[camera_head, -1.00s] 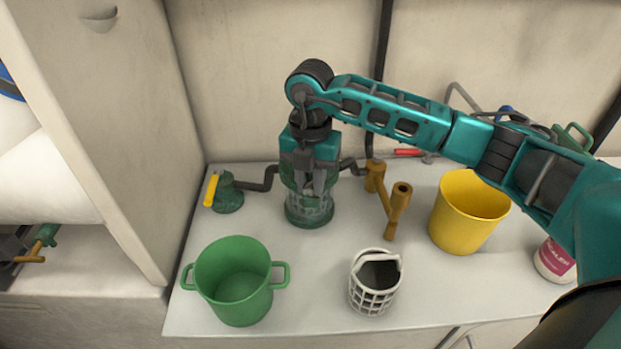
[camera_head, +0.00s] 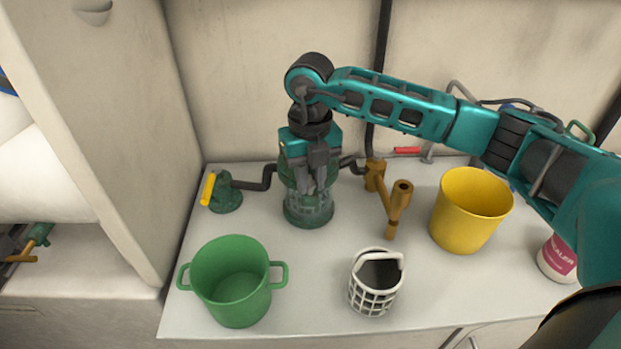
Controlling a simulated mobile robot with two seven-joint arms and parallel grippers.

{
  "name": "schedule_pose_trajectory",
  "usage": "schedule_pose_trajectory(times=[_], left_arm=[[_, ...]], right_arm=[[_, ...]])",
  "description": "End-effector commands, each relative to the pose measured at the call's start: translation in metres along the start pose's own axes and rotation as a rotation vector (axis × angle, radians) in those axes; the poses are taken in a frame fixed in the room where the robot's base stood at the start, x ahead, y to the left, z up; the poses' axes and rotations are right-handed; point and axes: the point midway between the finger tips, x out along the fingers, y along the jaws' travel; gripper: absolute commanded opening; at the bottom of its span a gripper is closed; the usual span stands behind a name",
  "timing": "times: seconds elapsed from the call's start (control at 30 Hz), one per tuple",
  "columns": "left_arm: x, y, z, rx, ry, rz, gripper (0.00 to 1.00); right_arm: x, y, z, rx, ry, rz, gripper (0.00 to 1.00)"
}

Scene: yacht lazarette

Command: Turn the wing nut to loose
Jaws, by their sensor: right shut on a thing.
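A green strainer housing with a clear lower body (camera_head: 308,213) stands on the white counter, joined to dark pipes on both sides. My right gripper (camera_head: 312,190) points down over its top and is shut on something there. The wing nut itself is hidden behind the gripper fingers, so I cannot see its angle. My left gripper is not in view.
A green valve with a yellow handle (camera_head: 208,189) is left of the housing, a brass fitting (camera_head: 397,203) right. A green pot (camera_head: 232,285), white basket (camera_head: 372,293), yellow bucket (camera_head: 470,212) and white sealer tub (camera_head: 556,262) stand around. Bare counter lies between pot and basket.

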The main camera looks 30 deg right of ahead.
Motion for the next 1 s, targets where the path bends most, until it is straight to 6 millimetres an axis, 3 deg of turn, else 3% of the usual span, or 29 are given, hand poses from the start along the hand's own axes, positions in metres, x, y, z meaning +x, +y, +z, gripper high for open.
schedule_pose_trajectory(times=[0.3,0.77,0.8,1.0], left_arm=[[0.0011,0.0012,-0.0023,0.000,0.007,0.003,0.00],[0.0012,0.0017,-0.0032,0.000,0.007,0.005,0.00],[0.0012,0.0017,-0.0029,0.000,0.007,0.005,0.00],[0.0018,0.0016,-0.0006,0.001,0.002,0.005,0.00]], right_arm=[[-0.0013,0.0035,0.0001,-0.110,-0.005,0.009,0.00],[-0.0015,0.0040,-0.0002,-0.126,-0.005,0.010,0.00],[-0.0015,0.0041,-0.0002,-0.126,-0.005,0.010,0.24],[-0.0011,0.0029,-0.0002,-0.124,-0.004,0.007,0.43]])
